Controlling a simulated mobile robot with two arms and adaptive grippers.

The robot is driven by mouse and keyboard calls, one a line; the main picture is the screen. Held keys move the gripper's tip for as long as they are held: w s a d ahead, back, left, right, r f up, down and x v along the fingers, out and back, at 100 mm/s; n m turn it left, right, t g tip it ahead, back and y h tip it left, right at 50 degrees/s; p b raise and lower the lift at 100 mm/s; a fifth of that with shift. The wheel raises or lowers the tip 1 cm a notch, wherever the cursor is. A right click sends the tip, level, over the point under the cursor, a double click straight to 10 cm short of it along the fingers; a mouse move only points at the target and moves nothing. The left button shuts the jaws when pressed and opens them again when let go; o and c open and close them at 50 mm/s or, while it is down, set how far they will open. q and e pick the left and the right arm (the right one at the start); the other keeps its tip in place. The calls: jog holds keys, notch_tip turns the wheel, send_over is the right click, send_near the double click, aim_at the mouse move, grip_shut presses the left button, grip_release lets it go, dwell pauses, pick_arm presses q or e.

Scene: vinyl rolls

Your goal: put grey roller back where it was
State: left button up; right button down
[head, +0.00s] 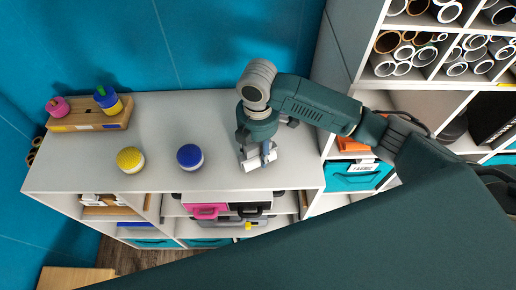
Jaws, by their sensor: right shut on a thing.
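My right gripper (258,162) is over the right part of the light grey countertop (150,172), pointing down. It is shut on a small grey thing, which looks like the grey roller; the fingers and wrist hide most of it. I cannot tell whether it touches the countertop. A wooden holder (88,122) at the back left of the countertop carries a pink-topped roller (58,106) and a blue-and-yellow one (107,99). My left gripper is out of view.
A yellow roller (130,159) and a blue roller (190,156) stand on the countertop left of my gripper. Shelves below hold a pink case (206,211) and teal boxes (352,178). A tall rack of vinyl rolls (405,50) stands at the right. The countertop's back middle is clear.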

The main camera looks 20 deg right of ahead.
jog(key=shift+p, duration=0.45)
jog(key=shift+f, duration=0.1)
jog(key=c, duration=0.9)
grip_release()
jog(key=shift+o, duration=0.4)
jog(key=o, duration=0.8)
